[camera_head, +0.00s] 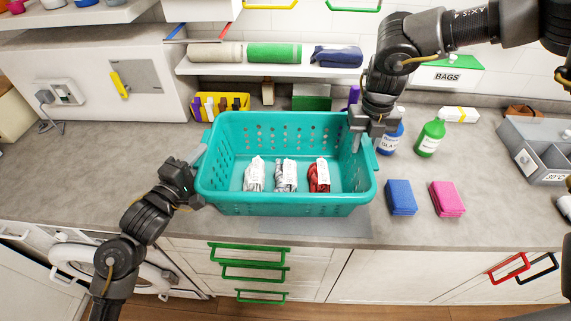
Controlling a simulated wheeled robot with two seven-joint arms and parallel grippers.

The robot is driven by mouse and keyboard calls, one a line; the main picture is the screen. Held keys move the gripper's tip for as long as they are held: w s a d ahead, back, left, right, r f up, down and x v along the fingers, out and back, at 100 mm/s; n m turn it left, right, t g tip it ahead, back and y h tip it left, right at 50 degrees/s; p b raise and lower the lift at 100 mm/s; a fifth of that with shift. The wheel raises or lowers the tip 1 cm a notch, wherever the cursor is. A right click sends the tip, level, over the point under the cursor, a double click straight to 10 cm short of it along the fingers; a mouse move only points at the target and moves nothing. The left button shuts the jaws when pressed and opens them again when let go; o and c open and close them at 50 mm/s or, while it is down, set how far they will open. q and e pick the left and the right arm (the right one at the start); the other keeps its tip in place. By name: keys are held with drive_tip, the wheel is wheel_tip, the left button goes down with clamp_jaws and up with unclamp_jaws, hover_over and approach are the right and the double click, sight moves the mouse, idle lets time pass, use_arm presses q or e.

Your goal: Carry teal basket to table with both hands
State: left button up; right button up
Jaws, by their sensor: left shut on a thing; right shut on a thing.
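The teal basket (285,209) is in the middle of the head view, over the grey worktop. It has rows of holes in its walls. Inside lie three labelled bundles: a grey one (255,174), a patterned one (286,175) and a red one (319,175). My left gripper (196,166) is shut on the basket's left end. My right gripper (366,131) comes from above and is shut on the basket's right end. The basket looks level; I cannot tell whether its underside touches the worktop.
A grey divided tray (540,152) is at the far right. The worktop at left is mostly clear.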

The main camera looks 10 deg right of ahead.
use_arm(q)
clamp_jaws()
use_arm(e)
drive_tip(key=shift+c, duration=1.3)
use_arm(q)
drive_tip(key=shift+r, duration=0.15)
use_arm(e)
drive_tip(key=shift+r, duration=0.15)
